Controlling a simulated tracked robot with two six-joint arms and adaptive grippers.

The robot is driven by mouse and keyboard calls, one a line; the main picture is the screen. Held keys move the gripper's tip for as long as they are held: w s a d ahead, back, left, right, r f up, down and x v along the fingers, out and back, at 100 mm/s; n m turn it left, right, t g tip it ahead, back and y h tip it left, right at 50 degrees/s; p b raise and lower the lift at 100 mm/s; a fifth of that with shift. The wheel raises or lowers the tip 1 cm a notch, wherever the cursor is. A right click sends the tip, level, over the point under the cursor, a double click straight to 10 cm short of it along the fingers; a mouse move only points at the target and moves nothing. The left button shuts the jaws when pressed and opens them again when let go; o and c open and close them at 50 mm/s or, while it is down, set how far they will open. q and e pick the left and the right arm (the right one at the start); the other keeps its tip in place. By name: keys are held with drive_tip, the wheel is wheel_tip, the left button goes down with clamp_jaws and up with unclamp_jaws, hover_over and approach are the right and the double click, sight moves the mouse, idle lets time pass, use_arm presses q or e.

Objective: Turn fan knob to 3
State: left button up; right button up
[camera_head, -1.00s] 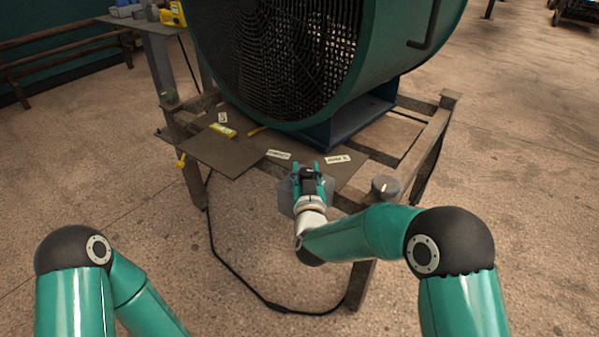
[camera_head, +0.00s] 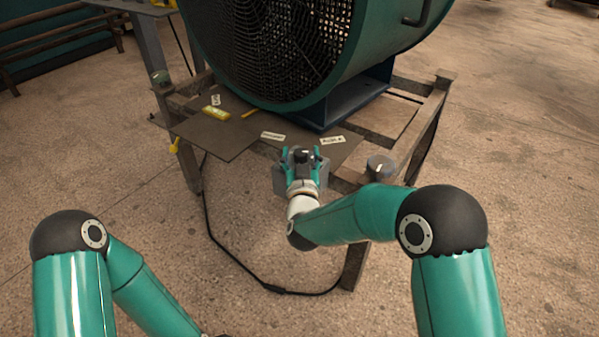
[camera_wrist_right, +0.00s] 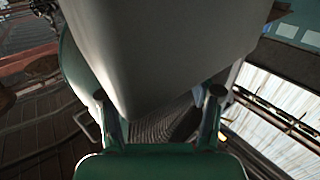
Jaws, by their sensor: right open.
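The large green fan (camera_head: 380,50) stands on a rusty metal table. A grey box (camera_head: 281,180) is at the table's front edge, partly hidden by my right gripper. A dark knob-like part (camera_head: 301,156) shows between the gripper's fingers; its setting cannot be read. My right gripper (camera_head: 303,152) is open, with one finger on each side of that part; I cannot tell whether they touch it. In the right wrist view a big grey surface (camera_wrist_right: 150,50) fills the top centre, above the two fingers (camera_wrist_right: 160,108). My left gripper is out of view.
A round grey dial (camera_head: 380,167) with a pale mark sits at the table's front right. White labels (camera_head: 272,136) and a yellow item (camera_head: 215,113) lie on the table plate (camera_head: 215,137). A black cable (camera_head: 222,247) hangs to the floor.

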drive_tip(key=s, duration=1.1)
drive_tip(key=shift+d, duration=0.1)
drive_tip(key=s+d+f+g+y, duration=0.1)
drive_tip(key=s+d+f+g, duration=0.15)
drive_tip(key=f, duration=0.55)
drive_tip(key=s+d+f+g, duration=0.2)
drive_tip(key=s+f+g, duration=0.15)
drive_tip(key=f, duration=0.45)
drive_tip(key=s+d+f+g+y, duration=0.1)
drive_tip(key=s+d+f+g, duration=0.15)
drive_tip(key=f, duration=0.55)
drive_tip(key=s+d+f+m+g+y, duration=0.15)
drive_tip(key=s+f+g, duration=0.25)
drive_tip(key=s, duration=0.5)
drive_tip(key=s+d+f+m+g, duration=0.1)
drive_tip(key=s+d+f+g, duration=0.1)
drive_tip(key=s+f+g, duration=0.45)
wheel_tip(320, 180, up, 30)
drive_tip(key=s+t+p, duration=0.1)
drive_tip(key=s+p, duration=0.2)
drive_tip(key=p, duration=2.5)
drive_tip(key=shift+t, duration=0.3)
